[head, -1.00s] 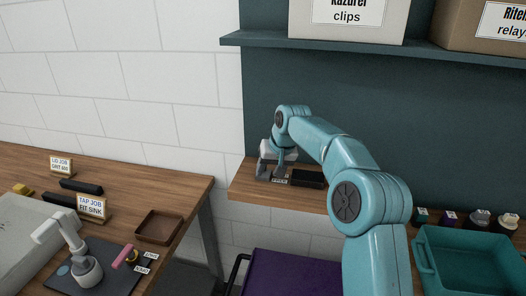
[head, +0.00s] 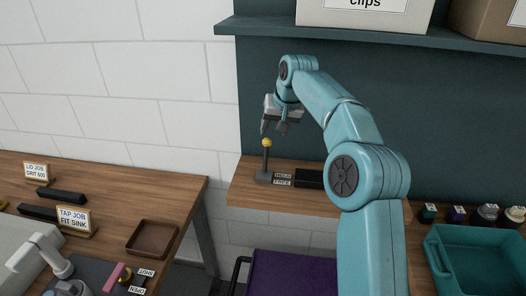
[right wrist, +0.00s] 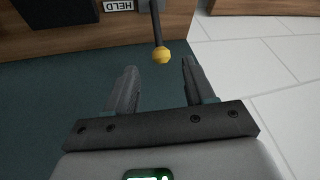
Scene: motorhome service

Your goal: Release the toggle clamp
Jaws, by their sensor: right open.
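The toggle clamp (head: 265,160) stands on the wooden ledge by the wall, with a dark upright lever and a yellow ball knob (head: 266,143). Labels reading HELD and FREE (head: 282,182) lie beside its base. My right gripper (head: 273,130) is open and empty just above the knob. In the right wrist view the knob (right wrist: 161,55) shows beyond the fingertips, roughly between their lines, with clear space around it. The HELD label (right wrist: 118,5) shows at the top there. My left gripper is not in view.
A black block (head: 309,179) sits right of the labels. A shelf (head: 350,37) with boxes hangs above. A teal bin (head: 475,262) stands at right. The left bench holds a brown tray (head: 152,238), a white tap (head: 38,254) and a pink-handled part (head: 114,277).

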